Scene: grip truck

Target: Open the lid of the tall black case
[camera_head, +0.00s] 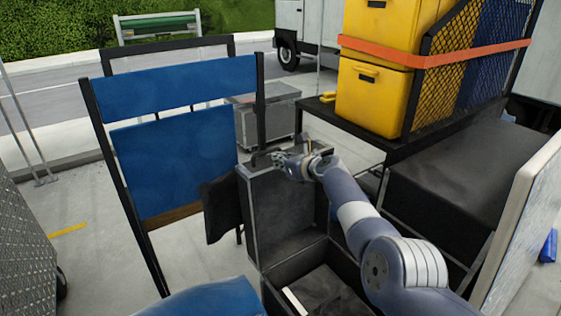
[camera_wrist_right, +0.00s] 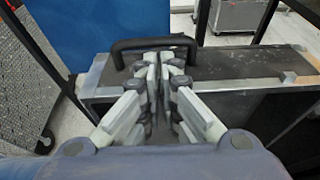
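The tall black case (camera_head: 263,232) stands open in the head view, below centre. Its lid (camera_head: 287,215) is raised and stands upright along the back of the box. Inside the box a pale strip shows at the lower left. My right gripper (camera_head: 284,162) is at the lid's top edge, beside the black handle (camera_head: 262,157). In the right wrist view, its fingertips (camera_wrist_right: 163,62) are close together just under the handle (camera_wrist_right: 150,43), over the dark lid edge (camera_wrist_right: 230,65). I see nothing clearly held between them. My left gripper is not in view.
A blue folding chair (camera_head: 175,150) stands left of the case, close to the lid. A black rack (camera_head: 385,145) with yellow cases (camera_head: 375,98) stands at the right. A grey case (camera_head: 268,120) is behind.

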